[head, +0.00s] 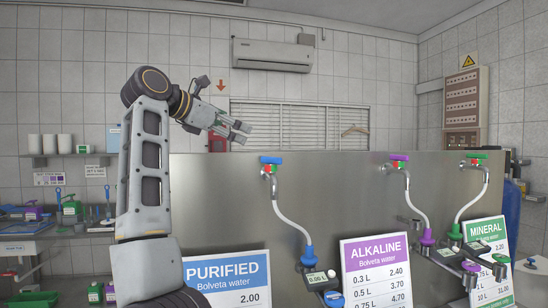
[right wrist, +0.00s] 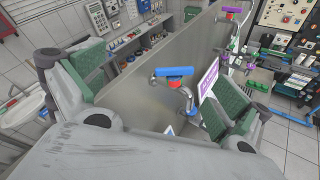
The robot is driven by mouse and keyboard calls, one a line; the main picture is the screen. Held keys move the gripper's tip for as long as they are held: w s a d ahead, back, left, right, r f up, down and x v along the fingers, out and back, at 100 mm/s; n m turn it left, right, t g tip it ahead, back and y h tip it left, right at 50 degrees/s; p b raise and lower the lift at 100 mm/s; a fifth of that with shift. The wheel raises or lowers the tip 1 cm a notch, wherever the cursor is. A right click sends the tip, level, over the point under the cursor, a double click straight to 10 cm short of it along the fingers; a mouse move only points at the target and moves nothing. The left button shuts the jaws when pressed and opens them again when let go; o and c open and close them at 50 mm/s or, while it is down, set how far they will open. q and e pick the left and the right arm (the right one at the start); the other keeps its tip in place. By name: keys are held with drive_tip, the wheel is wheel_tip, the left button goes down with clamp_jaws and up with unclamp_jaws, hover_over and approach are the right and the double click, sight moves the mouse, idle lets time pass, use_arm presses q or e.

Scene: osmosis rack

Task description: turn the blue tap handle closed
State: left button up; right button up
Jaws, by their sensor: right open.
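The blue tap handle (head: 270,160) is a short bar on a red-marked tap at the top of the steel panel (head: 225,215). It lies roughly level across the head view. In the right wrist view the blue handle (right wrist: 174,70) shows ahead, between the wide-spread green-padded fingers. My right gripper (head: 243,132) is open and empty, above and left of the handle in the head view, apart from it. In the right wrist view the open right gripper (right wrist: 155,100) has nothing between its pads. My left gripper is not in view.
A purple tap handle (head: 398,157) and a green one (head: 477,156) stand farther right on the panel. A white hose (head: 292,222) hangs from the blue tap. Price signs (head: 376,275) stand in front. A shelf with cups (head: 50,154) is at the left.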

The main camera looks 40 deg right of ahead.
sight(268, 164)
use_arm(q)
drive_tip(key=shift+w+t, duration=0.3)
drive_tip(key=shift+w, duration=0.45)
use_arm(e)
drive_tip(key=f+n, duration=0.1)
drive_tip(key=s+f+n+y, duration=0.1)
drive_tip(key=f+n+g, duration=0.1)
drive_tip(key=shift+s+a+n, duration=0.2)
drive_tip(key=shift+a+n, duration=0.05)
drive_tip(key=shift+n, duration=0.15)
drive_tip(key=shift+d, duration=0.1)
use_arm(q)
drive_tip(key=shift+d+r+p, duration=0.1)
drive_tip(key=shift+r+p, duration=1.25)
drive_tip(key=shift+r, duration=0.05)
use_arm(e)
drive_tip(key=shift+f+x, duration=0.15)
drive_tip(key=shift+x, duration=3.3)
drive_tip(key=shift+f+x, duration=0.1)
drive_tip(key=shift+x, duration=3.3)
drive_tip(key=shift+s, duration=0.1)
drive_tip(key=c, duration=1)
